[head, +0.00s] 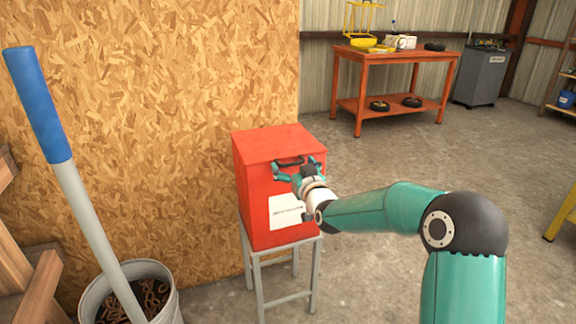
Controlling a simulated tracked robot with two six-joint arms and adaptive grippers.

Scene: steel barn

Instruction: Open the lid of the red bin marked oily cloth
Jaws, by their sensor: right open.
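The red bin (257,215) stands on a grey metal stand (286,298) against the chipboard wall. Its lid (270,141) is closed and lies flat on top. A dark handle (291,162) sits at the lid's front edge. A white label (287,211) is on the bin's front, its writing too small to read. My right gripper (294,172) is open at the front of the bin, just by the handle. Whether its fingers touch the handle I cannot tell. My right arm covers the lower right part of the bin's front. My left gripper is not in view.
A grey bucket (167,286) with rusty rings and a blue-gripped pole (87,212) stands at the front left. Wooden framing (35,285) is at the left edge. An orange workbench (392,57) and a grey cabinet (481,77) stand behind. The concrete floor between is clear.

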